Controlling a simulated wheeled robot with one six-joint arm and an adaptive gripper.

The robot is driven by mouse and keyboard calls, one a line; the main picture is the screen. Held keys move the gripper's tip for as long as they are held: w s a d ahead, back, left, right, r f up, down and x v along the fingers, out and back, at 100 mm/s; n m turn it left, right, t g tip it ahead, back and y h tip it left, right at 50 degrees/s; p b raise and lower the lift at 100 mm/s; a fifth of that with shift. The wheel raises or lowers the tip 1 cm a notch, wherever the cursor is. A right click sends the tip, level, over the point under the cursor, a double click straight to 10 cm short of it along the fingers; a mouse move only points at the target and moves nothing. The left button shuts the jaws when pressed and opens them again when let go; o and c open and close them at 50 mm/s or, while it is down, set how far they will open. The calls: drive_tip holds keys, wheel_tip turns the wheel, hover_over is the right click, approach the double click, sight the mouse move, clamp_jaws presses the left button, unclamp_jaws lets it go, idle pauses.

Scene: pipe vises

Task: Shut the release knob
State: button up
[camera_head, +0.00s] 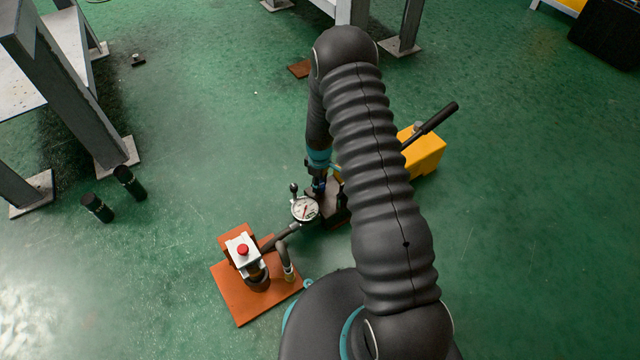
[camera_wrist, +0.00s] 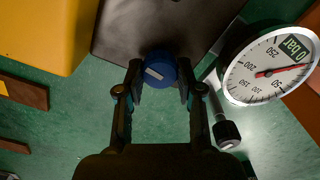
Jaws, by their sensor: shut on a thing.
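The release knob (camera_wrist: 158,70) is a round blue knob with a pale bar across its face, at the top middle of the wrist view. My gripper (camera_wrist: 160,82) has its two fingers on either side of the knob and is shut on it. In the head view my gripper (camera_head: 319,182) reaches down beside the pressure gauge, and the knob is small and mostly hidden there. The white gauge (camera_wrist: 270,68) is at the right of the wrist view, marked "bar", with a red needle. The gauge also shows in the head view (camera_head: 305,208).
A lever with a black ball end (camera_wrist: 226,131) stands close right of my fingers. A yellow box (camera_head: 424,155) with a black handle is to the right. An orange plate (camera_head: 238,300) carries a block with a red button (camera_head: 243,250).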

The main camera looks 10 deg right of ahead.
drive_tip(key=m+b, duration=0.1)
drive_tip(key=m, duration=0.3)
drive_tip(key=shift+f+b, duration=0.1)
drive_tip(key=shift+b, duration=0.3)
drive_tip(key=m+b, duration=0.1)
drive_tip(key=m, duration=0.3)
drive_tip(key=m+b, duration=0.1)
drive_tip(key=m, duration=0.3)
drive_tip(key=shift+d+m+b, duration=0.1)
drive_tip(key=shift+m+b, duration=0.35)
drive_tip(key=shift+m, duration=1.75)
drive_tip(key=o, duration=1.1)
drive_tip(key=shift+o, duration=0.2)
drive_tip(key=shift+r, duration=0.2)
wheel_tip(320, 180, up, 12)
